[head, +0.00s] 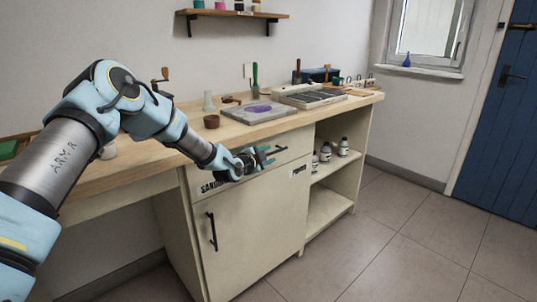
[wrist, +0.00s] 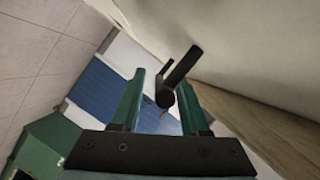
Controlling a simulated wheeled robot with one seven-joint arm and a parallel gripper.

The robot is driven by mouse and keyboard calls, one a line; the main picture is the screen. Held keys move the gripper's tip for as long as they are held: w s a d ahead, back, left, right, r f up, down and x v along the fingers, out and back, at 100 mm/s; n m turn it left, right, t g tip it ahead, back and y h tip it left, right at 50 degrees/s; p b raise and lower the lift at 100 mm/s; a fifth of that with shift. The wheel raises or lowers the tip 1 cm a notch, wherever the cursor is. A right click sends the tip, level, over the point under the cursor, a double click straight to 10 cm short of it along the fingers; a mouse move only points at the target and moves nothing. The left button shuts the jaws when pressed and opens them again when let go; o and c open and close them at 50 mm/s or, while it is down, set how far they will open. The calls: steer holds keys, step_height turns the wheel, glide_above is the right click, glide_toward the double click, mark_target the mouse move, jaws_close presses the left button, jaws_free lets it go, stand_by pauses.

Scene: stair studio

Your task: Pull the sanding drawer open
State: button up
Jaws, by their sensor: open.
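The sanding drawer (head: 293,150) is a cream drawer front under the wooden worktop, and it looks shut. Its label, partly hidden by my arm, shows the letters "SAND" at the left. My gripper (head: 269,155) is at the drawer front, with its green fingers apart. In the wrist view, the black bar handle (wrist: 181,68) sticks out from the cream front. The open fingers of my gripper (wrist: 163,82) lie on either side of the near end of the handle. I cannot tell whether they touch it.
A cupboard door (head: 250,235) with a black handle is below the drawer. Open shelves (head: 328,207) with several bottles are at the right. The worktop (head: 230,128) carries a grey slab, a brown bowl and tools. Tiled floor (head: 400,240) is clear toward the blue door (head: 500,120).

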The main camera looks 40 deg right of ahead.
steer(key=shift+d, duration=0.25)
steer(key=shift+c, duration=0.4)
steer(key=shift+f, duration=0.1)
jaws_close()
stand_by(0.9)
